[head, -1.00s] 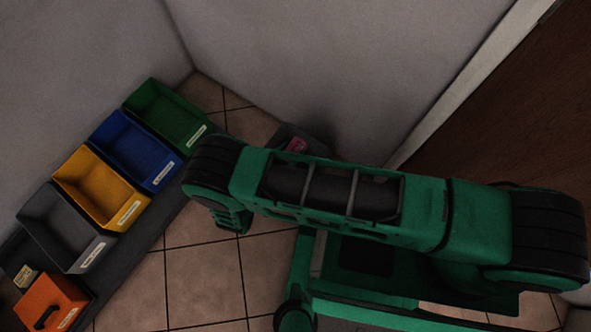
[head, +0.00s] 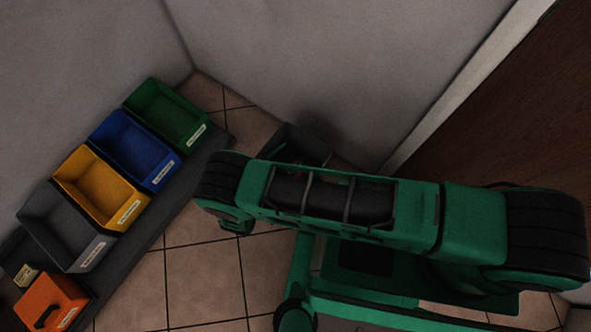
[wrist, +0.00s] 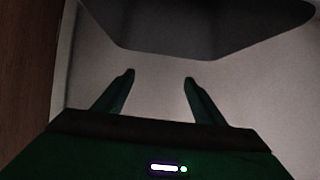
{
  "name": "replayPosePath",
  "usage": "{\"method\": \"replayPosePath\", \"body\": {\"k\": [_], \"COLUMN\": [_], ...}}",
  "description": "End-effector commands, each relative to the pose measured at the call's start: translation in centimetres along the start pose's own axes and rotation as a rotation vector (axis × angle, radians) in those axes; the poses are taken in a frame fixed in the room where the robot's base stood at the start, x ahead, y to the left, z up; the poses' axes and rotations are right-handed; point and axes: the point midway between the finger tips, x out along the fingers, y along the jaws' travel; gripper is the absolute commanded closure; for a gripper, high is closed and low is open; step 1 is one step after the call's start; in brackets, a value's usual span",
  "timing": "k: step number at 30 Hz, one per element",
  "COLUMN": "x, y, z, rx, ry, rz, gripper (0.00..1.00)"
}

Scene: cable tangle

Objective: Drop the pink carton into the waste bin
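The dark waste bin (head: 297,138) stands on the floor by the back wall, partly covered by my arm in the head view. A dark form that looks like its side (wrist: 200,25) fills the top of the wrist view. My gripper (wrist: 158,78) is open, with its two fingers well apart and nothing between them. The pink carton shows in neither view now; the bin's inside is too dark and too covered to tell whether it lies there. My gripper's fingers are hidden in the head view.
Green (head: 168,113), blue (head: 134,150), yellow (head: 98,187) and grey (head: 62,226) trays stand in a row along the left wall. An orange box (head: 50,301) is at lower left. A brown door (head: 500,110) is at right. Tiled floor is clear between.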

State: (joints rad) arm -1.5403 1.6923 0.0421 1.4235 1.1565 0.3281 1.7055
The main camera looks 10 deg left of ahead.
Motion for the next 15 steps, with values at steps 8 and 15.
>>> {"method": "replayPosePath", "body": {"k": [8, 15], "x": [-0.5, -4.2], "y": [0.0, -0.1], "z": [0.0, 0.1], "rx": [0.000, -0.001], "ry": [-0.001, -0.002], "rz": [-0.001, -0.003], "gripper": [0.36, 0.36]}}
